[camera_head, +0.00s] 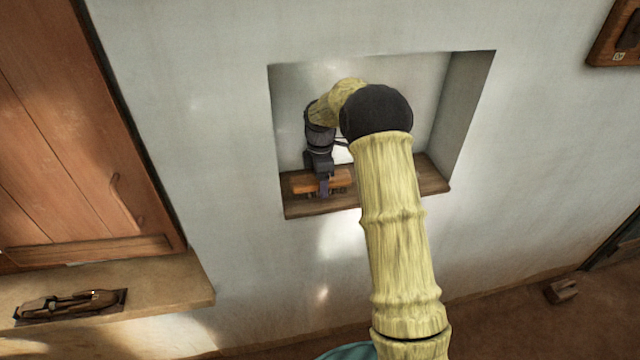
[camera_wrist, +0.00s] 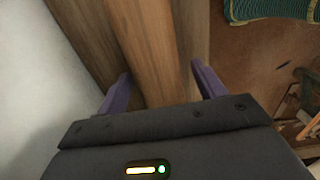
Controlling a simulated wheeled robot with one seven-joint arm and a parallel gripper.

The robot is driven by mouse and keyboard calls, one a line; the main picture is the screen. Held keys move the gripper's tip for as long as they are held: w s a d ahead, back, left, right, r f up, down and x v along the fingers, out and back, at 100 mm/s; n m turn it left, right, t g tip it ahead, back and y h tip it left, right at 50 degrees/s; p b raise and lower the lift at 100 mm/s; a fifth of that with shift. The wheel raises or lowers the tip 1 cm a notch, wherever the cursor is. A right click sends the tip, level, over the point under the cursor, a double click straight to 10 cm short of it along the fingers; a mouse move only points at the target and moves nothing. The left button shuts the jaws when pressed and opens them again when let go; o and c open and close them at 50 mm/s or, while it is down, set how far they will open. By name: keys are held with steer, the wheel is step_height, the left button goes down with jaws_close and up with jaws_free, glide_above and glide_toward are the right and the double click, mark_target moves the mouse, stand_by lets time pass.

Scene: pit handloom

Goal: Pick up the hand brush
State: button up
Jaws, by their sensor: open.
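The hand brush (camera_head: 303,183) is an orange-brown wooden block lying on the wooden shelf (camera_head: 433,178) of a wall niche. My gripper (camera_head: 323,188) reaches down into the niche over the brush's middle, with a dark finger in front of it. In the wrist view the brush's wooden back (camera_wrist: 152,45) runs between the two purple fingers of my gripper (camera_wrist: 162,88). The fingers are open, one on each side of it, with a visible gap at the right finger. Bristles do not show in either view.
The niche's right side wall (camera_head: 465,115) stands close to my arm. A wooden shutter (camera_head: 75,140) is at the left, above a ledge (camera_head: 170,285) holding a dark wooden shuttle-like object (camera_head: 70,304). A small wooden block (camera_head: 561,291) lies on the floor. A green cloth (camera_wrist: 270,8) shows in the wrist view.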

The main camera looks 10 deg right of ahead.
steer(key=c, duration=1.1)
steer(key=shift+r, duration=0.1)
steer(key=shift+c, duration=0.2)
steer(key=shift+s+r+b, duration=0.1)
steer(key=shift+r+b, duration=0.05)
steer(key=shift+b, duration=0.4)
step_height(320, 180, up, 7)
steer(key=shift+f+b, duration=0.1)
steer(key=shift+b, duration=0.9)
steer(key=shift+s+f, duration=0.15)
steer(key=shift+s, duration=0.35)
steer(key=s+b, duration=0.6)
steer(key=s, duration=1.2)
steer(key=shift+s+b, duration=0.3)
steer(key=shift+s, duration=0.1)
